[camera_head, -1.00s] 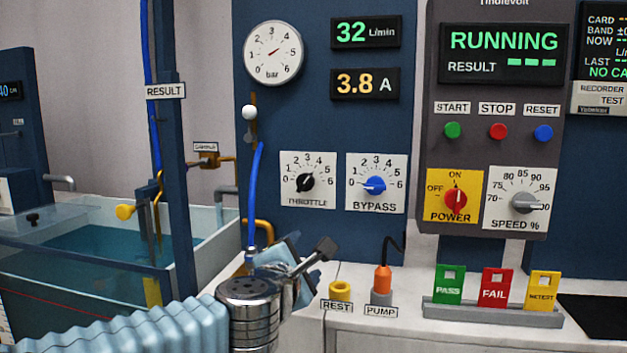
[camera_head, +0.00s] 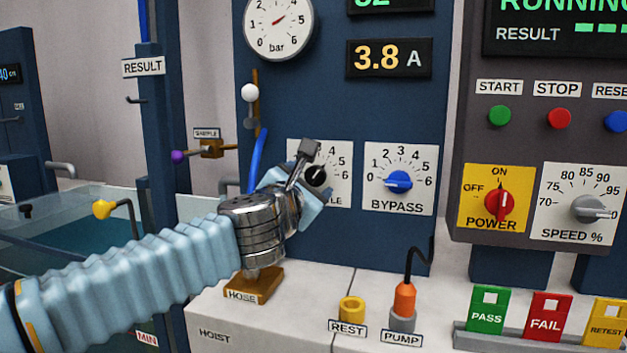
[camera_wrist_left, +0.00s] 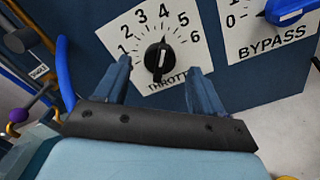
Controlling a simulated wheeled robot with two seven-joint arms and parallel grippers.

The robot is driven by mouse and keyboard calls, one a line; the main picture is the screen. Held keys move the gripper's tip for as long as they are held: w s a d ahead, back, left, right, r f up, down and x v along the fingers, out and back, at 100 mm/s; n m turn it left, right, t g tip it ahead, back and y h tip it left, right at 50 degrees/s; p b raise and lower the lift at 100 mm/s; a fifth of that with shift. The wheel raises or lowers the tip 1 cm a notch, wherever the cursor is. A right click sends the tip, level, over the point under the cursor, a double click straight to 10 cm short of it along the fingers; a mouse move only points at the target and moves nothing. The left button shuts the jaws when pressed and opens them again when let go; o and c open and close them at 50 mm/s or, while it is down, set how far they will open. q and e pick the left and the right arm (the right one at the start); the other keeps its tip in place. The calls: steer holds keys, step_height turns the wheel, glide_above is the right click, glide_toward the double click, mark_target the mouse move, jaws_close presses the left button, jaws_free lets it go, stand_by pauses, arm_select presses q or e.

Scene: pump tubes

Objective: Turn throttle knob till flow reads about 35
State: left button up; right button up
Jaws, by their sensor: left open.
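The black throttle knob (camera_head: 316,176) sits on a white dial plate, partly covered by my left gripper (camera_head: 311,178). In the left wrist view the knob (camera_wrist_left: 158,57) shows whole, its white mark lying roughly toward the 4. My left gripper (camera_wrist_left: 158,74) is open, with one finger on each side of the knob and a little below it in that picture. I cannot tell whether the fingers touch it. The flow display (camera_head: 388,4) is cut off at the top edge; only the lower part of its green digits shows. My right gripper is not in view.
The blue bypass knob (camera_head: 398,182) is close to the right of the throttle plate. The pressure gauge (camera_head: 278,22) and the 3.8 A display (camera_head: 389,58) are above. A blue hose (camera_head: 257,160) runs just left of the gripper. The yellow rest (camera_head: 351,309) is below.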

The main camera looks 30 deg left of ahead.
mark_target(312, 179)
arm_select(q)
steer(key=shift+x, duration=1.85)
steer(key=c, duration=1)
steer(key=shift+r+m+p, duration=0.15)
steer(key=shift+m+p, duration=0.15)
steer(key=shift+p, duration=0.1)
steer(key=shift+c, duration=0.2)
steer(key=o, duration=1)
steer(key=shift+o, duration=0.2)
